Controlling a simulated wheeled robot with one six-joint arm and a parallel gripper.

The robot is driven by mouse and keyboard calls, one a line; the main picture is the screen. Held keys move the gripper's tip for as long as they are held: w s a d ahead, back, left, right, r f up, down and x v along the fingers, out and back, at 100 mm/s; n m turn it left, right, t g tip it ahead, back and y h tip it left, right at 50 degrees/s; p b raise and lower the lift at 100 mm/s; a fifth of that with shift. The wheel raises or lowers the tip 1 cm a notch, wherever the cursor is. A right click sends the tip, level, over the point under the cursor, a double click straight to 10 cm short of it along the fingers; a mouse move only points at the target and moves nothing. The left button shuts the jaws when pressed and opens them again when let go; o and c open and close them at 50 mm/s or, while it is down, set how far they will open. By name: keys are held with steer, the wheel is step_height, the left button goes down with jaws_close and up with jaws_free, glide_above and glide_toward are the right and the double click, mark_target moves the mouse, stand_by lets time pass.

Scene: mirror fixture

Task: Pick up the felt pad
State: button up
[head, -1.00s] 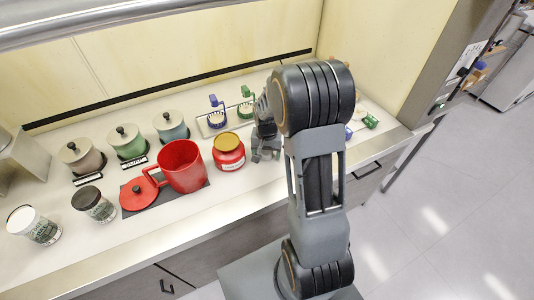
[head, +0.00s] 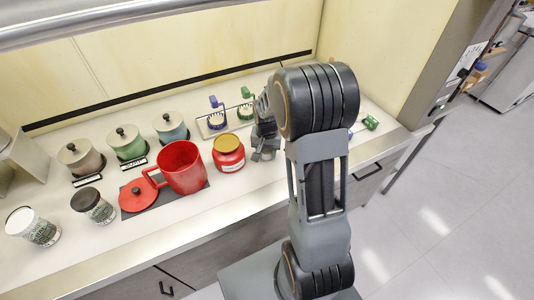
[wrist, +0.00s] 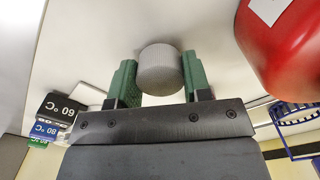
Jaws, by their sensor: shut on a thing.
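The felt pad (wrist: 160,71) shows in the wrist view as a pale grey, short round piece with fine ribs on its side. It sits between the two green fingers of my gripper (wrist: 159,84), which are shut on it. In the head view my gripper (head: 264,151) is low over the counter, just right of the red jar with the yellow-brown lid. I cannot make out the pad in the head view.
The red jar (head: 228,152) stands close left of my gripper; it also shows in the wrist view (wrist: 288,45). A red mug (head: 182,168) and several lidded canisters stand farther left. Small green items (head: 371,122) lie right.

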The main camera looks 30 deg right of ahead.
steer(key=s+r+b, duration=0.2)
steer(key=s+r, duration=1)
steer(key=s, duration=0.2)
steer(key=o, duration=0.3)
steer(key=shift+c, duration=0.9)
steer(key=shift+f, duration=0.15)
